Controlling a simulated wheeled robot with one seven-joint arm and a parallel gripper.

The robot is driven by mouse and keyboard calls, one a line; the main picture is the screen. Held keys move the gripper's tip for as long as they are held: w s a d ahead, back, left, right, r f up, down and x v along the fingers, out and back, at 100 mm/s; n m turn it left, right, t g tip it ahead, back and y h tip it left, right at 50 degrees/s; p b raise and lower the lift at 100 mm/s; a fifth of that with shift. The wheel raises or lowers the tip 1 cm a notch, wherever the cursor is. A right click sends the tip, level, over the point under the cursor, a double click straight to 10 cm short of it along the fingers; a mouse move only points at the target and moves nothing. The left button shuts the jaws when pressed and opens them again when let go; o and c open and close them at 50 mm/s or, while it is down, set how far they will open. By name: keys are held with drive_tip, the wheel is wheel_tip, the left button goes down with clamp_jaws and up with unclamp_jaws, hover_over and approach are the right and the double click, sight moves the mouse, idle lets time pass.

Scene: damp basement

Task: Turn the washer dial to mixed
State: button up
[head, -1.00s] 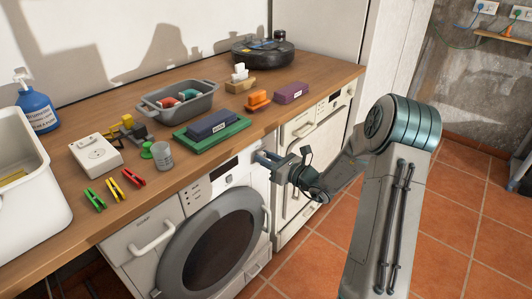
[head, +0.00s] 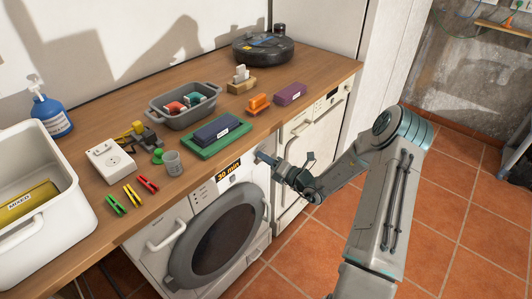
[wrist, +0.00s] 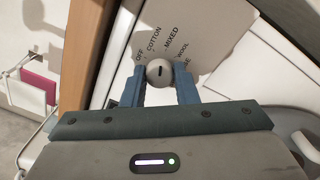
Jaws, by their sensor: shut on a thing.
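The washer (head: 222,235) has a round glass door and a lit amber display (head: 228,170) that reads "30 min". In the wrist view its dial (wrist: 159,72) is a round, light knob with a short dark mark. Around it are the labels OFF, COTTON, MIXED, WOOL and one partly hidden by a finger. The mark points up in the picture, towards the COTTON and MIXED labels; I cannot tell exactly which. My gripper (wrist: 160,87) is shut on the dial, one blue finger on each side. In the head view my gripper (head: 262,158) reaches the panel's right end and hides the dial.
A second white appliance (head: 300,145) stands to the right.

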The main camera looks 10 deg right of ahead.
drive_tip(key=shift+s+m+p, duration=0.1)
drive_tip(key=shift+m+p, duration=0.65)
drive_tip(key=shift+m, duration=0.35)
drive_tip(key=shift+f, duration=0.1)
drive_tip(key=o, duration=1)
drive_tip(key=v, duration=1.3)
drive_tip(key=shift+s+b, duration=0.4)
drive_tip(key=shift+d, duration=0.1)
